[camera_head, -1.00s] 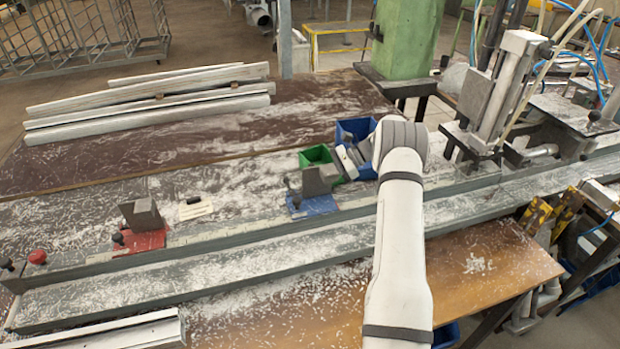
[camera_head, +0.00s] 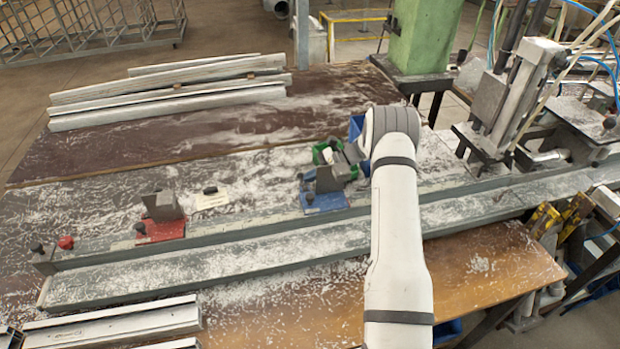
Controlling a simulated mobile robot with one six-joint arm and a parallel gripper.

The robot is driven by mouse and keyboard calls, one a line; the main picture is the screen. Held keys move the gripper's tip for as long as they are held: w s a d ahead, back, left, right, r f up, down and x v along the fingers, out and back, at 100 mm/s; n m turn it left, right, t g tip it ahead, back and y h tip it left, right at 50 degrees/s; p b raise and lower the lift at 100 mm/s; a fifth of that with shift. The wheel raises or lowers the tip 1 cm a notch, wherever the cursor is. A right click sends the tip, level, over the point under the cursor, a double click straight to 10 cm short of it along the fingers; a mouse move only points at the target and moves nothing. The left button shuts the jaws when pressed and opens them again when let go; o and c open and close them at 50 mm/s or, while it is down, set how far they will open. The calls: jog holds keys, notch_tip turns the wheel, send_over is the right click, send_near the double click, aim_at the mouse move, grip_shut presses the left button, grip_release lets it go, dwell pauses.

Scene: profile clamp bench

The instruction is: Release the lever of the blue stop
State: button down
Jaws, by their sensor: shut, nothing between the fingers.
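The blue stop (camera_head: 327,203) sits on the bench by the long grey rail, with a grey upright block on its blue base. Its small dark lever (camera_head: 306,186) stands at the block's left side, and its exact angle is too small to tell. My own arm hides part of the gripper's wrist. I cannot tell whether the fingers touch anything.
A red stop (camera_head: 165,230) and a white label card (camera_head: 211,198) are to the left. The grey rail (camera_head: 240,240) runs along the front. A clamp machine (camera_head: 505,105) stands right.

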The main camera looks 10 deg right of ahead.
jog(key=shift+w+r+n+t+b, duration=0.1)
jog(key=shift+r+n+t+b, duration=0.45)
jog(key=shift+b, duration=1.25)
jog(key=shift+s+r+n+t+b, duration=0.2)
jog(key=shift+r+n+t+b, duration=0.25)
jog(key=shift+r+b, duration=0.6)
jog(key=shift+s+r+n+t+b, duration=0.15)
jog(key=shift+r+n+t+b, duration=0.3)
jog(key=shift+b, duration=0.95)
jog(key=shift+r, duration=0.15)
jog(key=b+v, duration=0.1)
jog(key=v, duration=0.6)
jog(key=shift+d, duration=0.35)
jog(key=shift+r, duration=0.15)
